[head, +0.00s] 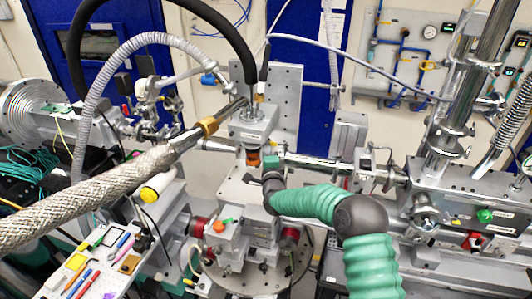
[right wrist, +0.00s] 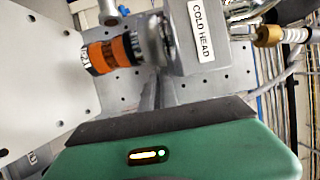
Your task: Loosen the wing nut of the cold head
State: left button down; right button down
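The cold head (head: 250,125) is a grey block hanging below a braided hose in the middle of the head view. Its COLD HEAD label shows on the block in the right wrist view (right wrist: 203,30). An orange-banded cylinder (right wrist: 110,52) joins it at a round metal flange clamp (right wrist: 167,40). The orange band (head: 253,157) also shows in the head view. I cannot make out the wing nut clearly. My right gripper (head: 262,184) is close beside and just below the orange band, its dark parts small and overlapping. Its fingers do not show clearly. My left gripper is out of view.
The thick braided hose (head: 100,195) with a brass collar crosses the left side. A horizontal steel pipe (head: 320,161) runs right of the cold head. A tray of coloured pens (head: 90,262) is at the lower left. Steel vacuum hardware (head: 470,195) crowds the right.

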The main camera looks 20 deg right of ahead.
jog(key=c, duration=2.1)
grip_release()
jog(key=shift+d+f, duration=0.1)
jog(key=shift+f, duration=0.2)
jog(key=o, duration=0.5)
jog(key=shift+d, duration=0.1)
jog(key=shift+c, duration=0.2)
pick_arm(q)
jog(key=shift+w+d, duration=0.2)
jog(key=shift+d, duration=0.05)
pick_arm(e)
jog(key=shift+w+d, duration=0.1)
jog(key=shift+w, duration=0.05)
